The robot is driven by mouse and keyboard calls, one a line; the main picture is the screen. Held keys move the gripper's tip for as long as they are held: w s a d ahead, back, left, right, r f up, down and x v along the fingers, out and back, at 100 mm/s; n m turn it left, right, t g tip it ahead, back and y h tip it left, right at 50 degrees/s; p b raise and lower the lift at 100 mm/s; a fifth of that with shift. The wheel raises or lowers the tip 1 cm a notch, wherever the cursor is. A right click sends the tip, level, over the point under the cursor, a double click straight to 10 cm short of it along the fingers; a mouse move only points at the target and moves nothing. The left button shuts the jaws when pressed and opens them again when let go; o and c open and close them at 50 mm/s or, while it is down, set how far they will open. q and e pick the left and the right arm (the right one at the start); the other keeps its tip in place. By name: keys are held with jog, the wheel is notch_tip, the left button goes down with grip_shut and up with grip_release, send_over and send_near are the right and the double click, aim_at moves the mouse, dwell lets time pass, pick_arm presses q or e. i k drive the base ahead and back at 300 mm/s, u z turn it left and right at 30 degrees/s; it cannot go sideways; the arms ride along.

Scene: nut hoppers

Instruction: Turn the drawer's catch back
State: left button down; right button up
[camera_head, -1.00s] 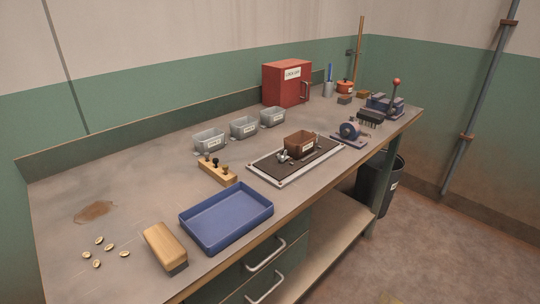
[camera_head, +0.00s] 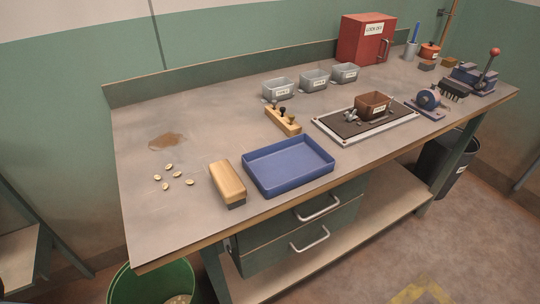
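Two green drawers hang under the bench, an upper drawer (camera_head: 290,226) and a lower drawer (camera_head: 290,256). Each has a pale bar handle, the upper handle (camera_head: 318,209) and the lower handle (camera_head: 310,240). Both drawers look shut. A small dark part shows at the left edge of the drawer unit, but I cannot tell whether it is the catch. Neither of my grippers is in view.
A blue tray (camera_head: 288,187), a wooden-backed brush (camera_head: 228,180) and several nuts (camera_head: 170,176) lie on the bench (camera_head: 200,135). A green bucket (camera_head: 121,283) stands on the floor below left. A dark bin (camera_head: 436,160) stands at right. Floor before the drawers is clear.

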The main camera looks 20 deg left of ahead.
aim_at(226, 241)
jog(key=u, duration=1.2)
jog(key=k, duration=0.1)
jog(key=u, duration=0.5)
